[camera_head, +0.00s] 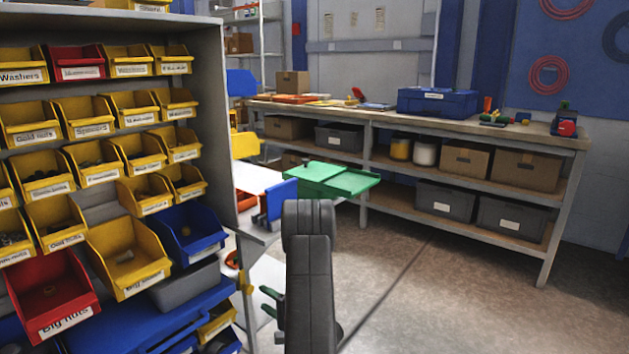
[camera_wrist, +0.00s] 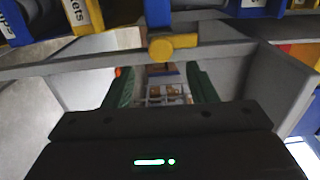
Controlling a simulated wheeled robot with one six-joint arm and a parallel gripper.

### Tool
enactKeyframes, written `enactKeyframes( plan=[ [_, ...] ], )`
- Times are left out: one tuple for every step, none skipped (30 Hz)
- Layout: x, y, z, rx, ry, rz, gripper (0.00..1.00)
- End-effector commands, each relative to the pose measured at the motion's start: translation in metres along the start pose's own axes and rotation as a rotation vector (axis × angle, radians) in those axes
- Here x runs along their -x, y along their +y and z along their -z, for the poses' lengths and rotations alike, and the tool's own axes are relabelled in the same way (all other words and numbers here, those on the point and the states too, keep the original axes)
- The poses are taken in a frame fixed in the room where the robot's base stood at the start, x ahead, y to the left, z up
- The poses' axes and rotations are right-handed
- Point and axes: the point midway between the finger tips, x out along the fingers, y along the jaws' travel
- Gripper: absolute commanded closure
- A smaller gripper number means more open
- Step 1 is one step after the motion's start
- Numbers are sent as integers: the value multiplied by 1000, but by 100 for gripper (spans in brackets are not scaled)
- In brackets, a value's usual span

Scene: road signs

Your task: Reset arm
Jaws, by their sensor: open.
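My arm (camera_head: 310,270) stands dark grey and upright at the bottom middle of the head view. My gripper (camera_head: 267,301) shows beside it as green fingers, partly hidden by the arm, close to the right side of the bin rack. In the wrist view my gripper (camera_wrist: 162,88) has its two green fingers spread apart, with nothing between them. A grey rail and a yellow round-ended part (camera_wrist: 172,45) cross the picture just beyond the fingers. I cannot tell whether the fingers touch anything.
A rack (camera_head: 211,60) of yellow, red and blue labelled bins fills the left. A green box (camera_head: 335,181) lies open on a white surface behind my arm. A workbench (camera_head: 480,130) with boxes stands at the back. The floor (camera_head: 450,290) at right is clear.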

Motion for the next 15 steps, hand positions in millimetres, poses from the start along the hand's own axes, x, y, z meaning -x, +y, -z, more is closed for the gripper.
enactKeyframes(
  plan=[
    [-12,1,-1,3,-5,2,48],
    [-18,1,-1,3,-4,1,48],
    [-26,1,-1,3,-5,3,48],
    [-32,1,-1,3,-5,2,48],
    [-38,1,-1,2,-3,2,48],
    [-46,1,-2,3,-5,3,48],
    [-52,1,-1,3,-4,3,48],
    [-58,0,-1,3,-3,3,48],
    [-60,1,-1,19,-1,2,48],
    [-58,1,0,48,0,2,48],
    [-58,1,0,75,1,2,48],
    [-57,1,0,110,1,2,48],
    [-57,1,0,137,1,2,48],
    [-57,1,0,163,0,2,48],
    [-57,1,0,198,0,2,48]
  ],
)
